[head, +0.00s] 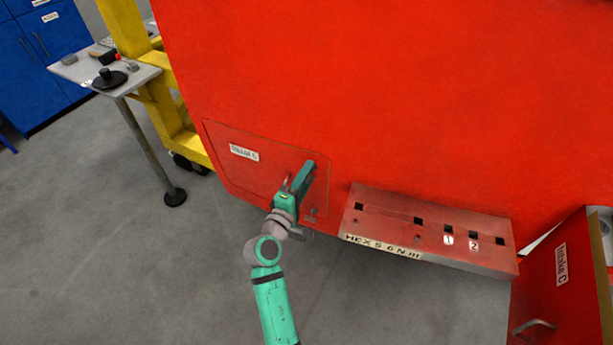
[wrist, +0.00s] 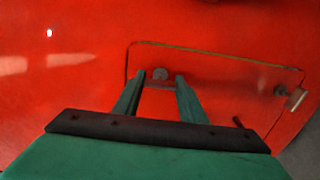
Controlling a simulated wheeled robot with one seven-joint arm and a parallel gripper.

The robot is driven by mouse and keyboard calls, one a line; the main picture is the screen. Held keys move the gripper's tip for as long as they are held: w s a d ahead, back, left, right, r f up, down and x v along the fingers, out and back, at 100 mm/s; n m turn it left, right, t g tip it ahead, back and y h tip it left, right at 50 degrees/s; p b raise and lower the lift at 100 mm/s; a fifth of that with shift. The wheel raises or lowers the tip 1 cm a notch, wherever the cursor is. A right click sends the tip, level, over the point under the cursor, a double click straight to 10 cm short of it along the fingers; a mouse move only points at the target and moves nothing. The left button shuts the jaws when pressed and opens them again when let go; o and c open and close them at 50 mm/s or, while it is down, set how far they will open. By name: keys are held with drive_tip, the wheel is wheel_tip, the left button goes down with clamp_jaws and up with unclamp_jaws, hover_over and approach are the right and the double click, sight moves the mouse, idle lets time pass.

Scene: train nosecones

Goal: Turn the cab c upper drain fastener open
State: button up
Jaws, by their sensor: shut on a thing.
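The drain panel (head: 265,180) is a flat, outlined hatch low on the red nosecone, with a small white label that is hard to read. The same panel (wrist: 225,95) fills the middle right of the wrist view. A round grey fastener (wrist: 160,74) sits near the panel's corner, between my fingertips. My gripper (wrist: 161,79) is shut on this fastener, its two green fingers pointing at the panel. In the head view my gripper (head: 298,178) is at the panel's right part and hides the fastener. Which way the fastener is turned cannot be told.
Another small fastener (wrist: 280,90) sits at the panel's far end. A red step plate (head: 425,230) with square holes juts out to the right. A red door marked Intake C (head: 562,275) stands at lower right. A grey side table (head: 105,72) and yellow frame (head: 150,85) stand left.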

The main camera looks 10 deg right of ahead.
idle(0.3)
drive_tip(key=o, duration=1.1)
drive_tip(key=shift+c, duration=0.2)
drive_tip(key=v, duration=1.1)
drive_tip(key=shift+w, duration=0.15)
drive_tip(key=shift+f, duration=0.15)
